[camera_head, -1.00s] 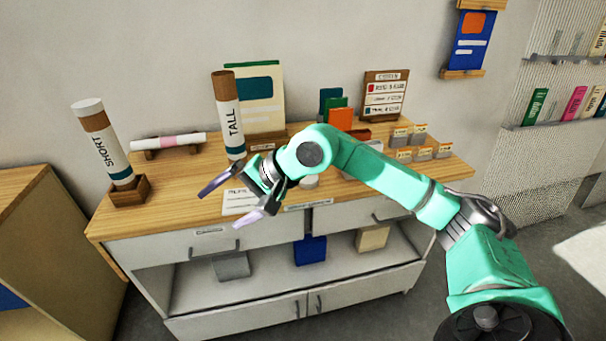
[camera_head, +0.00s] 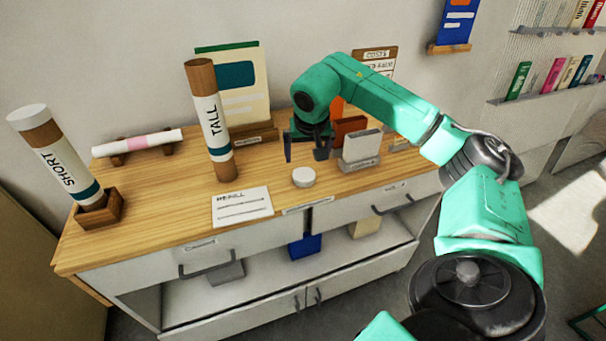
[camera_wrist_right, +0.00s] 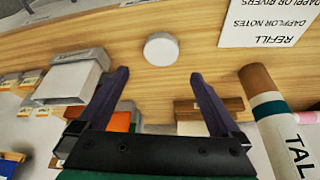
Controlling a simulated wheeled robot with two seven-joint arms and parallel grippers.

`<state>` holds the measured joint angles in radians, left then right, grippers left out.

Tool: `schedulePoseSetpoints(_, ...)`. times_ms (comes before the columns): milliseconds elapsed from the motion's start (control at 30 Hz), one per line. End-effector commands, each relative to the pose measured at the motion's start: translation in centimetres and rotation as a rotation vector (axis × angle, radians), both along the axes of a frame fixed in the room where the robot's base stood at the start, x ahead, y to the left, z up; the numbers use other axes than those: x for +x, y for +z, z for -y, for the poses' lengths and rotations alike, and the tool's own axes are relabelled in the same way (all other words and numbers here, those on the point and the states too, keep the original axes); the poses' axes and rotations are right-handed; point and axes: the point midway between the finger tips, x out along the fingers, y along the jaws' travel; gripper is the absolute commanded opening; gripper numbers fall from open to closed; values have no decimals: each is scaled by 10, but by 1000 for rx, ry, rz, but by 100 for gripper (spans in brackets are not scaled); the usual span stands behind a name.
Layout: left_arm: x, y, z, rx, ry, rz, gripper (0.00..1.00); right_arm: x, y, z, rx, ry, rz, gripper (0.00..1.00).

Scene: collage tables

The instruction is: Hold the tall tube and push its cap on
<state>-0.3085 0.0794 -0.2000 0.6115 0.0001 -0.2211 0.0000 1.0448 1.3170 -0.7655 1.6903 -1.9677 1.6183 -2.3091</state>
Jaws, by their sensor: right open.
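The tall tube (camera_head: 211,128), white with brown ends, a teal band and the word TALL, stands upright on the wooden table top; it also shows in the right wrist view (camera_wrist_right: 280,128). A round white cap (camera_head: 303,177) lies flat on the table to the right of the tube, and in the right wrist view (camera_wrist_right: 161,49) it sits just beyond the fingertips. My right gripper (camera_head: 306,151) points down above the table, between tube and card holder. In the wrist view its two dark fingers (camera_wrist_right: 159,76) are apart with nothing between them. My left gripper is out of view.
A REFILL card (camera_head: 242,206) lies in front of the tall tube. The SHORT tube (camera_head: 60,160) stands in a wooden holder at left. A rolled tube (camera_head: 137,143) lies on a rack behind. A grey card holder (camera_head: 360,150) stands close right of my gripper.

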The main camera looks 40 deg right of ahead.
Motion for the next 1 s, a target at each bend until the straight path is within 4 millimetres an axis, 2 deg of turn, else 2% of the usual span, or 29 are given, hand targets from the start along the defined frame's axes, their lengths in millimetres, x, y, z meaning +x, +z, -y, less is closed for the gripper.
schedulePoseSetpoints(100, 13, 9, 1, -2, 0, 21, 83, 8, -22, 5, 0, -1, -4, 100)
schedulePoseSetpoints(233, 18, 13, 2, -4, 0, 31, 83, 15, -41, 9, 1, 0, -1, 100)
schedulePoseSetpoints(333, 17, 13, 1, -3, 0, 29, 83, 17, -48, 11, 0, 0, 0, 100)
schedulePoseSetpoints(667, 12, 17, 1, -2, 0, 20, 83, 19, -51, 11, 1, 1, -1, 100)
schedulePoseSetpoints(800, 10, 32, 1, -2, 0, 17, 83, 27, -71, 14, 3, 1, -3, 100)
schedulePoseSetpoints(900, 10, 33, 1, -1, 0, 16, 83, 32, -88, 17, 1, 1, -3, 100)
schedulePoseSetpoints(1000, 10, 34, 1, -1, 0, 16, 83, 35, -95, 19, 0, 1, 0, 100)
